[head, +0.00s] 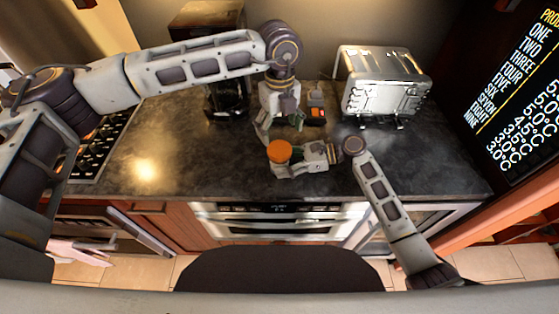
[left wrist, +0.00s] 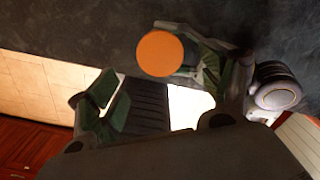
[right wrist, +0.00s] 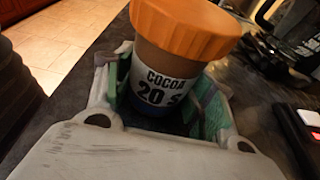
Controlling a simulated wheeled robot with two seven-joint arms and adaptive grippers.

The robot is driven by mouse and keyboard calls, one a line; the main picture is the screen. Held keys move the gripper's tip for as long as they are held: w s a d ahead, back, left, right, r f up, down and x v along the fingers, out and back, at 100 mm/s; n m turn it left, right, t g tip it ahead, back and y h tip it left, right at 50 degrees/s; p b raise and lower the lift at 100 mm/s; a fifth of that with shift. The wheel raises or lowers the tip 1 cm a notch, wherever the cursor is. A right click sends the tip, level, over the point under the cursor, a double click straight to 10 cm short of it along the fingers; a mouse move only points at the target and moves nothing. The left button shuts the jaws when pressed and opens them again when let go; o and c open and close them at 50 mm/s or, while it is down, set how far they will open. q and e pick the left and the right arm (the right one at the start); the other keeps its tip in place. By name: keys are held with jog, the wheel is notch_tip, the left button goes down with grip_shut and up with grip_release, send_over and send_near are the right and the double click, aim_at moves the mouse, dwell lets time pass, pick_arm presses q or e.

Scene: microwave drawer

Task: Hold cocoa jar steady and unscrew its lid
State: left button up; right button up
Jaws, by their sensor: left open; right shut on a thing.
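The cocoa jar has a ribbed orange lid (head: 279,151) and stands near the counter's front. In the right wrist view the lid (right wrist: 185,28) sits on the jar, above a white label reading COCOA (right wrist: 160,90). My right gripper (right wrist: 160,105) is shut around the jar's body below the lid, one finger on each side. My left gripper (head: 279,128) points down, open and empty, just behind and above the jar. In the left wrist view the orange lid (left wrist: 160,54) shows beyond my left gripper's spread fingers.
A silvery toaster (head: 382,88) stands at the back right. A dark coffee maker (head: 222,95) stands behind my left arm. A small dark and orange object (head: 316,106) is behind the jar. A stove top (head: 98,142) is at left. The counter (head: 420,165) is clear at right.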

aim_at(280, 149)
pick_arm(q)
jog(key=shift+f, duration=0.15)
dwell(0.4)
jog(key=shift+f, duration=3.65)
jog(key=shift+c, duration=0.4)
jog(key=c, duration=1)
jog(key=shift+o, duration=0.2)
jog(key=shift+n, duration=2.2)
jog(key=shift+r, duration=0.15)
